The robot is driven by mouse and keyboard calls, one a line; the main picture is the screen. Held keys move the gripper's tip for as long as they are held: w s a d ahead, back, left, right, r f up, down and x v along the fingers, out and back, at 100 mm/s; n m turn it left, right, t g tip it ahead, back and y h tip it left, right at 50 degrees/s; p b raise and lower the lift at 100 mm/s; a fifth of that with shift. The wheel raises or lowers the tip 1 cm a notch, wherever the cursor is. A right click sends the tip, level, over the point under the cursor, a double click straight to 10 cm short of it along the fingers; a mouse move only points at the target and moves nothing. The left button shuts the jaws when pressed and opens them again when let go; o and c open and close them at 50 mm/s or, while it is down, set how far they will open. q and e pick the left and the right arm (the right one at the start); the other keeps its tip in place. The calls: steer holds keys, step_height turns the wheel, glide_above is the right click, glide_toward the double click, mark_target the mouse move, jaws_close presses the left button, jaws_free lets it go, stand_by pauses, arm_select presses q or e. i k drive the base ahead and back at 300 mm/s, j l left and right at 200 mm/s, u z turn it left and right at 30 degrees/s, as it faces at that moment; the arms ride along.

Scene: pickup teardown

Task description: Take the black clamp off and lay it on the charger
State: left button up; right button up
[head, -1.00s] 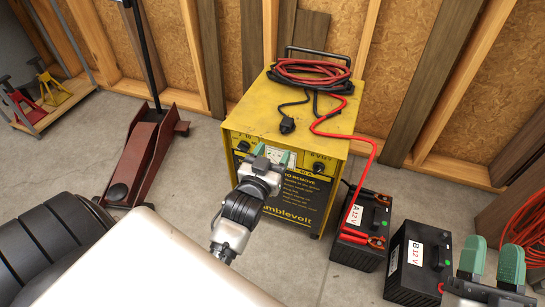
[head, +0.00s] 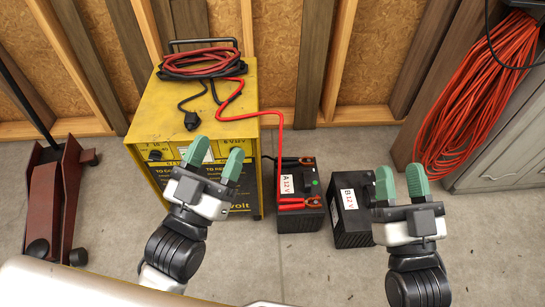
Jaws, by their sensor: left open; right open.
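The yellow charger (head: 160,100) stands against the wall at left centre. Battery A (head: 298,222) stands on the floor to its right. A red clamp (head: 298,203) sits on its near top edge, with the red cable running up to the charger. A dark lead reaches its far top edge, where a small orange-red tip shows; I cannot tell clearly whether this is the black clamp. A small black cable end (head: 191,120) lies on the charger top. My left gripper (head: 214,157) is open and empty before the charger front. My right gripper (head: 400,180) is open and empty, just right of battery B.
Battery B (head: 350,222) stands right of battery A, partly behind my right gripper. Coiled red cables (head: 203,62) lie on the charger top. A red floor jack (head: 52,200) stands at left. An orange cord bundle (head: 480,95) hangs at right. Bare floor lies between.

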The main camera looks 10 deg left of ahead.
mark_target(286, 162)
steer(key=i+l, duration=0.3)
steer(key=l, duration=0.25)
steer(key=i+l+z, duration=0.1)
steer(key=i+l, duration=0.25)
steer(key=l, duration=0.15)
steer(key=i+l, duration=0.3)
steer(key=l, duration=0.2)
steer(key=l+z, duration=0.05)
